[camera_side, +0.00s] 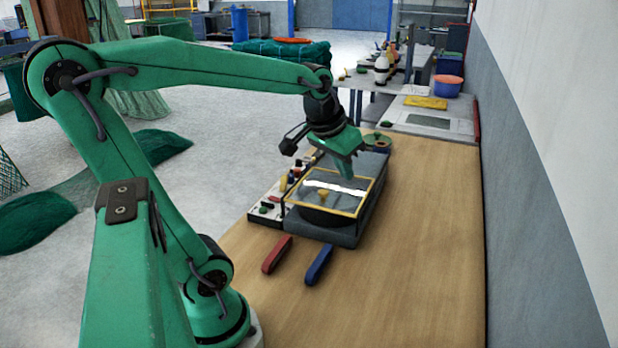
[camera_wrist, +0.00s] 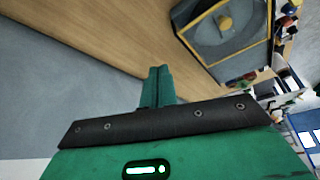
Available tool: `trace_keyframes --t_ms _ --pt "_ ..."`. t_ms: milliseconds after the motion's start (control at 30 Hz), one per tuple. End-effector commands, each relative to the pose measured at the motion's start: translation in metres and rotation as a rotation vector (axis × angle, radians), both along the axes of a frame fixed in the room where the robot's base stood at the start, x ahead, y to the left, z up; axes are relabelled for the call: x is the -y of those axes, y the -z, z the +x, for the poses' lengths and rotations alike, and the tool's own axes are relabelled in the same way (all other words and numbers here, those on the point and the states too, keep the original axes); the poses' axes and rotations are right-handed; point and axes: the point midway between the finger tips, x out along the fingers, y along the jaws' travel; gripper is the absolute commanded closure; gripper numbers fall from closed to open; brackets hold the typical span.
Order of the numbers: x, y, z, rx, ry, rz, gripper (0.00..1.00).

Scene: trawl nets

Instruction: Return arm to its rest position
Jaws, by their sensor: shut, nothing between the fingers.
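My green arm reaches over the wooden table from the left in the side view. My gripper (camera_side: 349,171) is shut and empty, pointing down above the far part of a grey box with a yellow-framed clear cover (camera_side: 366,206). I cannot tell whether the fingertips touch the cover. In the wrist view my gripper's fingers (camera_wrist: 158,84) are together with nothing between them. The grey box (camera_wrist: 228,70) with a yellow knob (camera_wrist: 224,23) shows to their upper right.
A red-handled tool (camera_side: 277,254) and a blue-handled tool (camera_side: 319,264) lie in front of the box. A white tray of small parts (camera_side: 266,211) is at its left. A green tape roll (camera_side: 378,141) is behind. The table's right side (camera_side: 430,240) is clear, beside a wall.

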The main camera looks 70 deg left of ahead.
Motion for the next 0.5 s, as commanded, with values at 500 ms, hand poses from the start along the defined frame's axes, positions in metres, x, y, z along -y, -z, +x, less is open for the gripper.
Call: trace_keyframes --t_ms 500 --pt "0.087 0.016 -0.072 0.058 0.264 0.005 1.00"
